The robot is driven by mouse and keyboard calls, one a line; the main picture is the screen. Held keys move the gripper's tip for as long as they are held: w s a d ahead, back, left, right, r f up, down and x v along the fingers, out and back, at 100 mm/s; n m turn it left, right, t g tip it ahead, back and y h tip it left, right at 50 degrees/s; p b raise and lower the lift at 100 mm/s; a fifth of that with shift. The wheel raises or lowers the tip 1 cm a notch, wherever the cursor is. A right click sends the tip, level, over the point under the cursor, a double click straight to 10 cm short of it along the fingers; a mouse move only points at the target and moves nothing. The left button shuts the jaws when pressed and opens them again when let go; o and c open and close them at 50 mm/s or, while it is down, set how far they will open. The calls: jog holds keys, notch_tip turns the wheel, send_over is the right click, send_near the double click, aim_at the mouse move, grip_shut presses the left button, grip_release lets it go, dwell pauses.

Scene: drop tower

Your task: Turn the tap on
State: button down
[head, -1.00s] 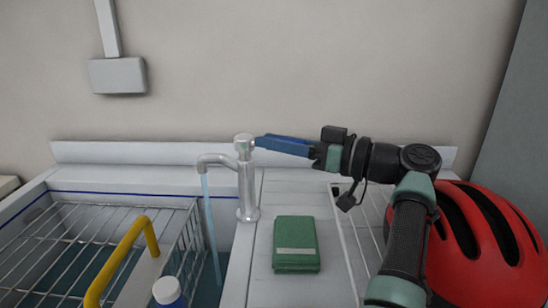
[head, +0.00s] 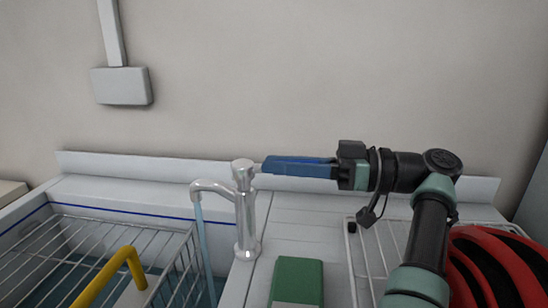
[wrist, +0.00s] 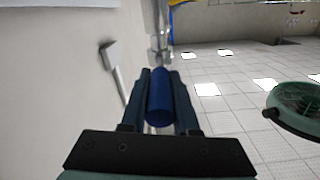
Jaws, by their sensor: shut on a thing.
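The chrome tap (head: 245,212) stands upright at the back of the sink unit, and a stream of water (head: 202,245) runs down from its spout. My gripper (head: 268,165) reaches in from the right, beside the top of the tap. In the wrist view my gripper (wrist: 159,74) is shut on a blue cylindrical handle (wrist: 159,104), with one dark finger on each side. The handle lies in line with the chrome tap (wrist: 159,50). The fingers hide where it meets the tap.
A wire rack (head: 85,228) and a yellow handle (head: 110,275) are at the left. A green packet (head: 297,280) lies on the counter (head: 305,230) below my arm. A red helmet (head: 490,270) is at the right. The wall is close behind.

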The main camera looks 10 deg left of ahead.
jog(key=shift+r, duration=0.15)
dwell(0.3)
jog(key=c, duration=0.7)
grip_release()
notch_tip(320, 180, up, 10)
jog(key=shift+f+p, duration=0.1)
jog(key=shift+p, duration=1)
